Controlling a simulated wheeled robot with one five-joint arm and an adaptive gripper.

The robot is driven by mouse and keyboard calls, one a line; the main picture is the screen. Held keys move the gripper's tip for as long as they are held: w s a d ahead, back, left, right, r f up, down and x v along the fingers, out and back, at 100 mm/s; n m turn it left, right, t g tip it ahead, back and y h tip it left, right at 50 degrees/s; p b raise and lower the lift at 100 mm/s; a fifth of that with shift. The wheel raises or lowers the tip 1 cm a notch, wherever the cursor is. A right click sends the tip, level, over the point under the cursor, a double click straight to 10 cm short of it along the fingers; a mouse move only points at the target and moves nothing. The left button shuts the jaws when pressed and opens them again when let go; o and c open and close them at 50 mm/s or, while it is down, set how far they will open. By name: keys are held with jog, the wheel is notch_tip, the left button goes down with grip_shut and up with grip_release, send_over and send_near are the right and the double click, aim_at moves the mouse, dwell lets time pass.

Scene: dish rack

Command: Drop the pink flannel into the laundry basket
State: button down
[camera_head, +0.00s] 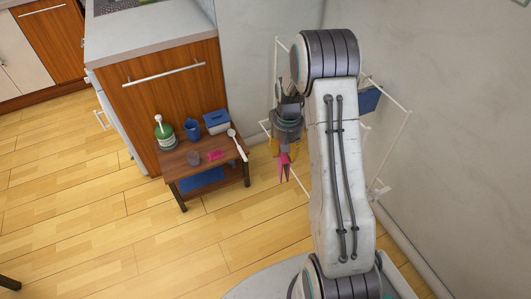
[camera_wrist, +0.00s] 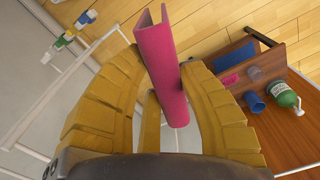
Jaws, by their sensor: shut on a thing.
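My gripper (camera_head: 287,146) hangs in front of a white wire frame, to the right of a small wooden table. It is shut on the pink flannel (camera_head: 284,166), which hangs below the fingers. In the wrist view, the flannel (camera_wrist: 168,62) is a folded pink strip between the yellow fingers, its far end sticking out past them. The flannel is clear of the table and touches only my gripper as far as I can see. I cannot make out a laundry basket in either view.
The wooden table (camera_head: 176,167) carries a green bottle (camera_head: 165,135), a blue cup (camera_head: 192,130), a blue box (camera_head: 216,122), a clear glass (camera_head: 193,158), a pink item (camera_head: 214,155) and a white spoon (camera_head: 237,146). The white frame (camera_head: 398,150) stands by the wall. Floor in front is clear.

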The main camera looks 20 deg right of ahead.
jog(key=s+d+f+m+b, duration=0.4)
jog(key=s+d+f+b, duration=0.4)
jog(key=d+f+b, duration=0.3)
jog(key=s+d+f+m+b, duration=0.3)
jog(key=s+d+f+b, duration=0.5)
jog(key=d+f, duration=0.5)
jog(key=s+d+f+n+b, duration=0.35)
jog(key=s+f+b, duration=0.35)
jog(key=s+f, duration=0.25)
jog(key=s+d+f+n+b, duration=0.35)
jog(key=s+f+b, duration=0.35)
jog(key=s+f, duration=0.25)
jog(key=s+d+f+n+b, duration=0.3)
jog(key=s+d+f+b, duration=0.2)
jog(key=s+f+b, duration=0.4)
jog(key=shift+n, duration=0.3)
jog(key=shift+s+a+f+b, duration=0.15)
jog(key=shift+f+b, duration=0.5)
jog(key=shift+f, duration=0.7)
jog(key=shift+s+d+f+b, duration=0.1)
jog(key=shift+s+f+b, duration=0.15)
jog(key=shift+f+b, duration=0.75)
jog(key=shift+f+p, duration=0.35)
jog(key=shift+p, duration=0.05)
jog(key=c, duration=0.8)
grip_release()
